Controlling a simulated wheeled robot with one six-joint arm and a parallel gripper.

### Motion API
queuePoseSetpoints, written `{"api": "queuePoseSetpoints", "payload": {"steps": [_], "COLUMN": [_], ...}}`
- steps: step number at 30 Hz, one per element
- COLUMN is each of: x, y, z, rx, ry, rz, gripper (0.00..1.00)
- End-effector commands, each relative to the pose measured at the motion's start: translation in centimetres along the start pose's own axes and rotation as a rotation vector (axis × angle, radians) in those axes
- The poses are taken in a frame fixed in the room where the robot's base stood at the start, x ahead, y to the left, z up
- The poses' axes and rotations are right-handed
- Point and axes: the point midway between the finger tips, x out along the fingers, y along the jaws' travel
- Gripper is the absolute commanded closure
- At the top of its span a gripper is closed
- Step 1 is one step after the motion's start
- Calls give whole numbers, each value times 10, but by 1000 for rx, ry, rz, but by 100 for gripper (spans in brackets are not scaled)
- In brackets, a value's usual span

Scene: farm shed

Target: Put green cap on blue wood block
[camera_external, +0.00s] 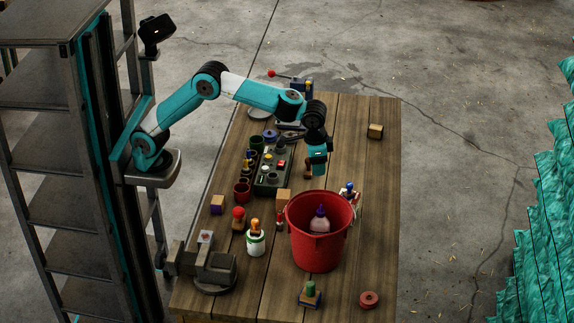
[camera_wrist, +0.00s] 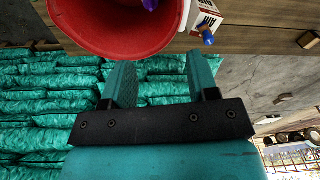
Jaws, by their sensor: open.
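A wood block with a blue top (camera_external: 309,300) sits on the table near its front edge, below the red bucket. A small green piece (camera_external: 310,287), which looks like the green cap, stands upright on top of it. My gripper (camera_external: 316,172) hangs above the table, behind the bucket and well away from the block. In the wrist view its two fingers (camera_wrist: 161,82) are apart, with nothing between them. The block and the green piece do not show in the wrist view.
The red bucket (camera_external: 318,252) holds a bottle (camera_external: 319,222) with a purple top and stands between my gripper and the block. The table's right side is mostly clear.

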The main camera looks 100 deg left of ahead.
Motion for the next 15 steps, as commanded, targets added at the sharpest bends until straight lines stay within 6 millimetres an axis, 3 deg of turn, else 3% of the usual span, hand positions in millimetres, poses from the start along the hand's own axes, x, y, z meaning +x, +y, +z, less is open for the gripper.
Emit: {"api": "queuePoseSetpoints", "payload": {"steps": [1, 3, 5, 9, 12, 15], "x": [-14, -26, -34, -41, -37, -30], "y": [-40, -90, -130, -213, -255, -282], "z": [15, 40, 68, 150, 213, 267], "rx": [-48, -105, -153, -252, -309, -348], "ry": [11, 25, 34, 54, 59, 59], "rz": [-18, -47, -76, -154, -211, -259], "gripper": [46, 46, 46, 46, 46, 46]}}
